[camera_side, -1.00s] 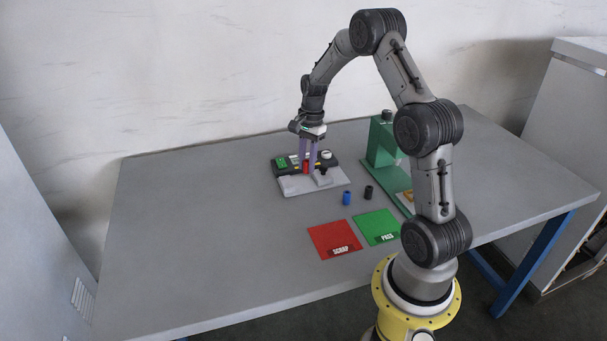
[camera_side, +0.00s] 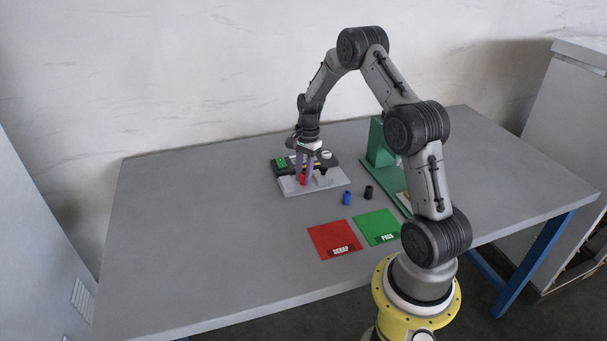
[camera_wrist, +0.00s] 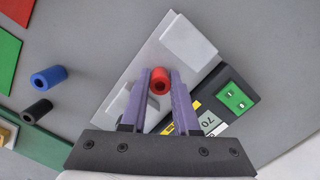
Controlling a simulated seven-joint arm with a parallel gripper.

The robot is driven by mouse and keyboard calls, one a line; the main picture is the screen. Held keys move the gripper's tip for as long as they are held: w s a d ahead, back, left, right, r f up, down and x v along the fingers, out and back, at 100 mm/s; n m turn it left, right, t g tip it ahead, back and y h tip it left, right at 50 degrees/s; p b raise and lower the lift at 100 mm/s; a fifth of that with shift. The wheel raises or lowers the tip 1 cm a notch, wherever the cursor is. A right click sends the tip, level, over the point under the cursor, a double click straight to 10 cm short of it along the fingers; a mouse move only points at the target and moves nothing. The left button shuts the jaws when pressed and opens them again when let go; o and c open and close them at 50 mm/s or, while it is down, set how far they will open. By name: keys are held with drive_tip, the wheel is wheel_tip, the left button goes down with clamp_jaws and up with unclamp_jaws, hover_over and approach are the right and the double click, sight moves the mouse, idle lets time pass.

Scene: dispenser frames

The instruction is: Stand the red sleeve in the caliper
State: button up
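The red sleeve (camera_side: 303,181) is upright, its hollow end facing the camera in the wrist view (camera_wrist: 160,76). My gripper (camera_side: 303,172) points down, and its two purple fingers (camera_wrist: 160,78) are closed against the sleeve's sides. The caliper (camera_side: 333,180) has a pale grey plate, a dark body with a green display (camera_wrist: 236,97), and pale blocks on the plate. The sleeve is over the plate, between a white block (camera_wrist: 189,40) and a grey block partly hidden by a finger. I cannot tell whether its bottom touches the plate.
A blue sleeve (camera_side: 347,198) and a black sleeve (camera_side: 368,192) stand to the right of the caliper. A red SCRAP mat (camera_side: 329,237) and a green PASS mat (camera_side: 376,225) lie in front. A green stand (camera_side: 379,150) is behind my arm. The table's left side is clear.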

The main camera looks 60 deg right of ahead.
drive_tip(key=o, duration=0.4)
wheel_tip(320, 180, up, 12)
drive_tip(key=d, duration=0.1)
drive_tip(key=s+a+r+n+t+h, duration=0.1)
drive_tip(key=a+r+n, duration=0.3)
drive_tip(key=a+r, duration=0.4)
drive_tip(key=s+a+r+n+t, duration=0.1)
drive_tip(key=s+a+r+n, duration=0.4)
drive_tip(key=a, duration=0.3)
drive_tip(key=s+a+r+n+t, duration=0.2)
drive_tip(key=s+a+n, duration=0.3)
drive_tip(key=s+a, duration=0.3)
drive_tip(key=s+a+f+n+t, duration=0.1)
drive_tip(key=s+a+f+n, duration=0.1)
drive_tip(key=s+n, duration=0.4)
drive_tip(key=shift+s+a, duration=0.9)
